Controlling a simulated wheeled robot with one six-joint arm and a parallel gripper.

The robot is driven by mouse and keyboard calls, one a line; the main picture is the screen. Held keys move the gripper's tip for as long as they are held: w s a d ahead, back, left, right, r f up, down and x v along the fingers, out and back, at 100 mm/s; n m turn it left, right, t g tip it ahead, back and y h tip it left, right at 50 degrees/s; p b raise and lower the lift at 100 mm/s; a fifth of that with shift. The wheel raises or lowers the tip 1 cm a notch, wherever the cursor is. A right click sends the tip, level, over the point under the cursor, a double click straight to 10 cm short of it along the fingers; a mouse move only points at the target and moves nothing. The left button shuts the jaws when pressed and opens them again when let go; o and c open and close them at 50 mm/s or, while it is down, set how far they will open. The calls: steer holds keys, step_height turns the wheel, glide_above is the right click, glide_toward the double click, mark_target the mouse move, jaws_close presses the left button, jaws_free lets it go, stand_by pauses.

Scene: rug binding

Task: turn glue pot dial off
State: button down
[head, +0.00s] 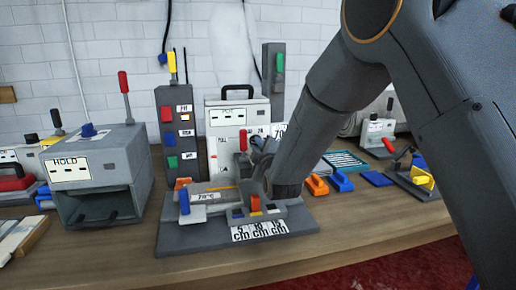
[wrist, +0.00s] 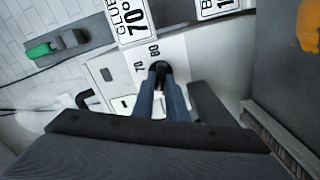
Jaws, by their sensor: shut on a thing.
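In the wrist view the glue pot's dial (wrist: 160,68) is a dark round knob on a pale panel. Printed numbers 70 and 80 stand beside it, and a sign (wrist: 130,18) reading GLUE 70° is above. My gripper (wrist: 161,82) is shut on the dial, with its two bluish fingers close together around it. Most of the knob is hidden between the fingers, so its setting cannot be read. In the head view my gripper (head: 263,150) is in front of the white-fronted unit (head: 226,118), and my arm hides the dial.
A grey base fixture (head: 165,238) with a blue-handled lever (head: 184,203) stands below my arm. A grey HOLD box (head: 118,165) is at left, and a tower with coloured switches (head: 160,120) is behind. Orange and blue clamps (head: 340,181) lie to the right. The front table strip is clear.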

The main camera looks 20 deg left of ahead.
steer(key=shift+f+n, duration=0.15)
steer(key=shift+n, duration=2.15)
steer(key=c, duration=1.8)
jaws_free()
steer(key=shift+o, duration=0.2)
steer(key=shift+s, duration=0.1)
steer(key=b+v, duration=0.2)
steer(key=v, duration=0.5)
steer(key=shift+s, duration=0.3)
steer(key=shift+d, duration=0.15)
